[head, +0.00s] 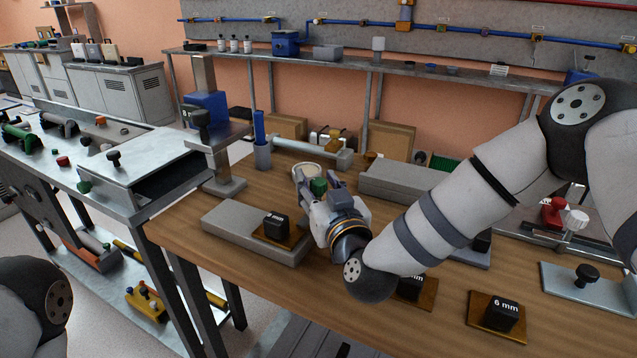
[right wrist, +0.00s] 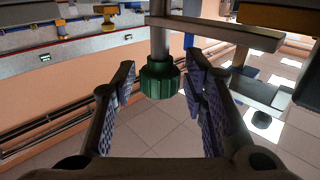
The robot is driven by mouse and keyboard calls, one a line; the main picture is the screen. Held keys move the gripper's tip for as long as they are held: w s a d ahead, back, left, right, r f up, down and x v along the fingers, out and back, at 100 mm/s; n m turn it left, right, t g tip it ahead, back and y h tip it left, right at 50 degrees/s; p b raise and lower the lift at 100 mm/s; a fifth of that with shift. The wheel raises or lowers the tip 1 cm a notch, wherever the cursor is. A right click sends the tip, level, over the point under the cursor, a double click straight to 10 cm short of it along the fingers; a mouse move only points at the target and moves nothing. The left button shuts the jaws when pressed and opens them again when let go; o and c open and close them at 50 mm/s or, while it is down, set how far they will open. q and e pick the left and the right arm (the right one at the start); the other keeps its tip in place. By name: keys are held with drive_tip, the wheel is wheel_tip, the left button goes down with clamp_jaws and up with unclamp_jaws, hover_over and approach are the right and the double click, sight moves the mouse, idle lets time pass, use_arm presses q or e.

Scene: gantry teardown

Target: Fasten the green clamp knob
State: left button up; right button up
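In the right wrist view the green knob (right wrist: 160,79) sits on the end of a grey rod (right wrist: 160,38), which runs past a flat crossbar (right wrist: 214,30). The two fingers of my right gripper (right wrist: 161,82) stand open on either side of the knob, with a narrow gap at each side. How the rod is mounted is hidden in the head view. My left gripper is out of view; only a link of my left arm shows at lower left.
A grey block (head: 228,222) lies left of my right gripper, with a black-capped piece (head: 277,227) on its right part. A grey stand (head: 224,186) rises behind it. A black piece marked 6 mm (head: 498,312) stands at front right. A metal bench (head: 140,170) adjoins on the left.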

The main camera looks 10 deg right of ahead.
drive_tip(key=s, duration=0.4)
drive_tip(key=s+d, duration=0.1)
drive_tip(key=s, duration=0.7)
drive_tip(key=shift+d, duration=0.35)
